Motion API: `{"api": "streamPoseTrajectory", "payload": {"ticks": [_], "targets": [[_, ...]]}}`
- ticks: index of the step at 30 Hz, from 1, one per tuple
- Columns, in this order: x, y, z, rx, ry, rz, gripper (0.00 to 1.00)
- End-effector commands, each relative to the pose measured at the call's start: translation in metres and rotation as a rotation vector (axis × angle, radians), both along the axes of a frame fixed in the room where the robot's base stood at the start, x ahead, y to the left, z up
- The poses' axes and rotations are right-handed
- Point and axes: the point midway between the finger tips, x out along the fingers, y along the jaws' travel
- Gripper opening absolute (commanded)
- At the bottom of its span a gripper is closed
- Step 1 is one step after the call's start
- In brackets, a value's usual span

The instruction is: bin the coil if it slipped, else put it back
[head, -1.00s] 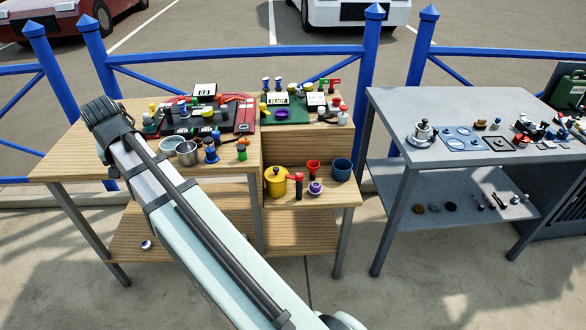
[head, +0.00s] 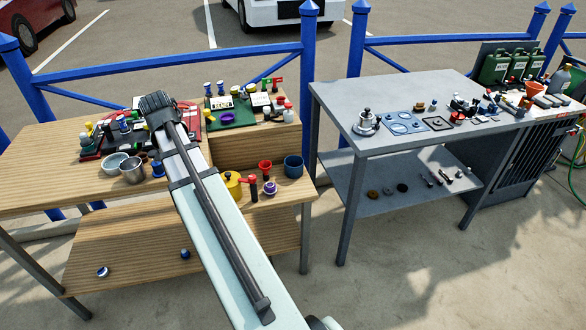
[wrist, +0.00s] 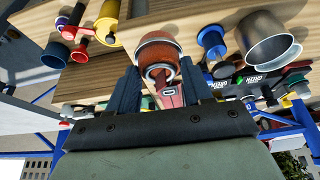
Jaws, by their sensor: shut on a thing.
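My gripper (wrist: 158,80) shows in the wrist view, its two dark fingers shut on an orange-brown round piece (wrist: 159,52). The piece has a grey curved band and a paler red part with a dark mark below it. I cannot tell for sure whether it is the coil. In the head view my arm's dark end hangs above the left wooden bench (head: 60,175), near the red tray (head: 187,106). The fingers and the held piece are hidden there. No bin can be picked out with certainty.
A pale bowl (head: 115,164) and steel cup (head: 132,172) stand left of my arm. A yellow pot (head: 233,184), red cup (head: 265,167) and blue pot (head: 293,166) stand on the lower step. The green mat (head: 235,117) holds several small items. A grey bench (head: 400,160) stands right.

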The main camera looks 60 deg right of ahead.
Motion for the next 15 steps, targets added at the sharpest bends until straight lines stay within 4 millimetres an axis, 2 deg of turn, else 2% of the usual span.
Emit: {"api": "streamPoseTrajectory", "payload": {"ticks": [1, 3, 15], "targets": [[-0.007, -0.017, -0.003, 0.0, 0.0, -0.028, 0.09], [-0.017, -0.037, -0.007, 0.0, 0.001, -0.061, 0.09], [-0.08, -0.149, -0.032, 0.001, 0.001, -0.249, 0.09]]}}
